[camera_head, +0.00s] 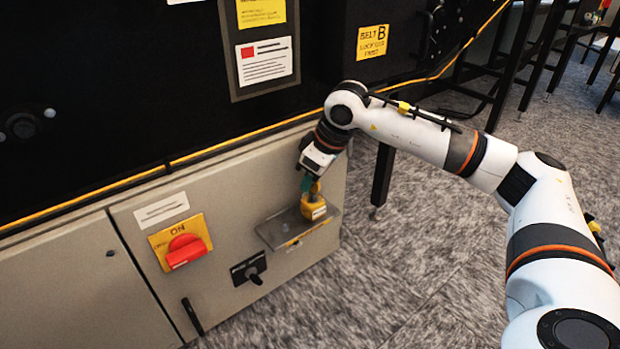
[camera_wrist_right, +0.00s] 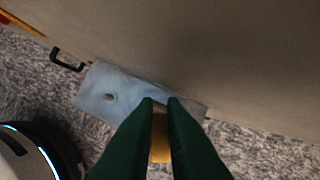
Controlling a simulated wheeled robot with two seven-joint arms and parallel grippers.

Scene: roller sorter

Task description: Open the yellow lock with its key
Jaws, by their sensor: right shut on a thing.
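The yellow lock (camera_head: 313,208) stands at the small grey metal shelf (camera_head: 284,236) on the cabinet front. In the right wrist view, the lock (camera_wrist_right: 160,150) shows as a yellow strip, partly hidden by the fingers. My right gripper (camera_head: 306,184) reaches down from above, its green fingers at the top of the lock. Its fingertips (camera_wrist_right: 160,106) are close together around a narrow piece there, which looks like the key; the fingers hide most of it, so how it sits in the lock is unclear. My left gripper is not in view.
Left of the shelf are a red switch (camera_head: 186,250) on a yellow plate and a black knob (camera_head: 253,273). A black handle (camera_head: 193,316) is lower left. The dark machine wall (camera_head: 130,90) rises above the cabinet. Grey carpet (camera_head: 420,250) lies clear to the right.

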